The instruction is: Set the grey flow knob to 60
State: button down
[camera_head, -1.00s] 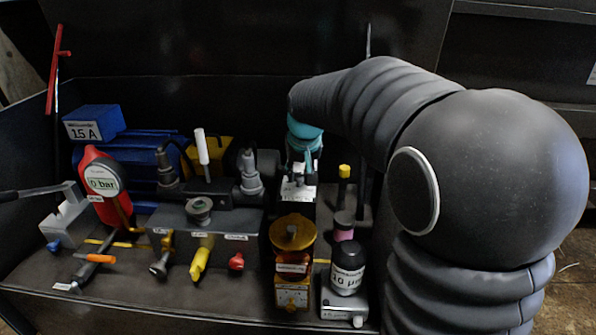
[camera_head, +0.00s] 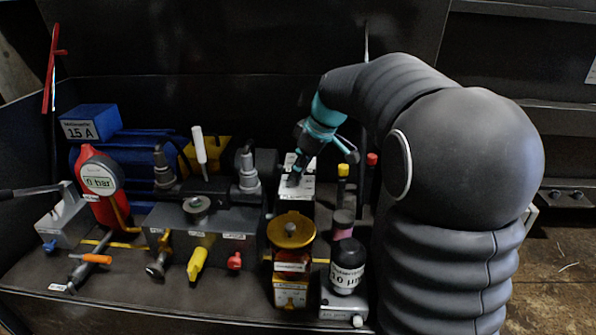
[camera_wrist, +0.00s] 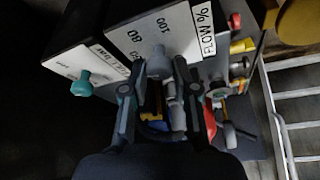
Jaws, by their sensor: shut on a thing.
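The grey flow knob (camera_wrist: 158,67) sits on a white dial plate (camera_wrist: 178,30) marked "FLOW %", with 80 and 100 readable in the wrist view. My gripper (camera_wrist: 156,80) has one finger on each side of the knob and is shut on it. The fingers and knob hide part of the scale, so I cannot read the knob's setting. In the head view my gripper (camera_head: 297,174) is tilted over the white-topped box, and the knob itself cannot be made out there.
A teal knob (camera_wrist: 82,84) on a second white plate is close beside my gripper. A yellow-topped unit (camera_head: 290,231) and a black-and-white filter canister (camera_head: 347,264) stand in front.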

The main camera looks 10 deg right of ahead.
jog(key=shift+d+n+g, duration=0.1)
jog(key=shift+n+g, duration=0.3)
jog(key=shift+n, duration=0.8)
jog(key=c, duration=0.9)
grip_release()
jog(key=v, duration=1.2)
jog(key=shift+d, duration=0.25)
jog(key=shift+w+f, duration=0.1)
